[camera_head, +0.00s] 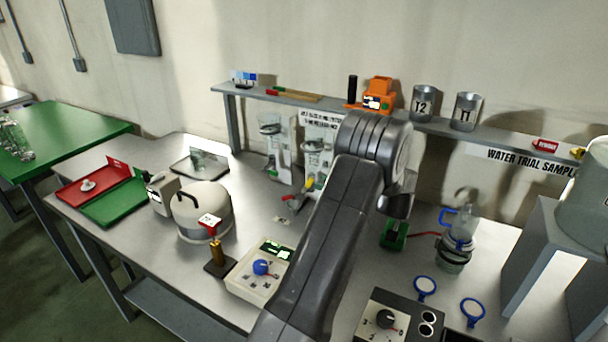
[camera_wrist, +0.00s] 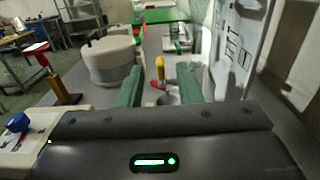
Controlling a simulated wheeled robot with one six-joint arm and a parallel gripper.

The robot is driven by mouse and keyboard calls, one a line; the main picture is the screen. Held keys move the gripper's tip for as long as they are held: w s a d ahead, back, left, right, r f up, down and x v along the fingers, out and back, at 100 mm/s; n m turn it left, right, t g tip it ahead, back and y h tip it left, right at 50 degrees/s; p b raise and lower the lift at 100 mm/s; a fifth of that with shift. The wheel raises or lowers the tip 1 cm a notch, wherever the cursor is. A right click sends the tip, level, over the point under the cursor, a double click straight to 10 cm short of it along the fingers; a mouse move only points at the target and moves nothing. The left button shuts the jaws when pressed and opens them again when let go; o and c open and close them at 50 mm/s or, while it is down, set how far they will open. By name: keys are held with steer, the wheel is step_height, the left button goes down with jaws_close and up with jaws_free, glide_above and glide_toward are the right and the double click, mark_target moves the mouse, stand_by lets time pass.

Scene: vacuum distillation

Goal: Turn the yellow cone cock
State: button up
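The yellow cone cock (camera_wrist: 160,68) shows in the wrist view ahead of my gripper, between the two fingers in the picture. In the head view its yellow part (camera_head: 310,184) shows just left of my arm. A red handle (camera_wrist: 158,85) is close below it, also seen in the head view (camera_head: 290,197). My gripper (camera_wrist: 160,88) has two green fingers spread apart with nothing held between them. The cock appears beyond the fingertips; I cannot tell the exact gap. In the head view my arm hides the gripper.
A round white pot (camera_head: 203,212), a red-topped brass post (camera_head: 216,250) and a box with a blue knob (camera_head: 260,268) stand left of my arm. A shelf (camera_head: 440,130) runs along the wall. Glassware with blue clamps (camera_head: 457,240) stands right. A white panel (camera_wrist: 232,50) rises at right in the wrist view.

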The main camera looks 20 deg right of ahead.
mark_target(313, 179)
steer(key=p+x, duration=0.1)
steer(key=x, duration=0.6)
steer(key=shift+w+a, duration=0.2)
steer(key=shift+w, duration=0.05)
jaws_close()
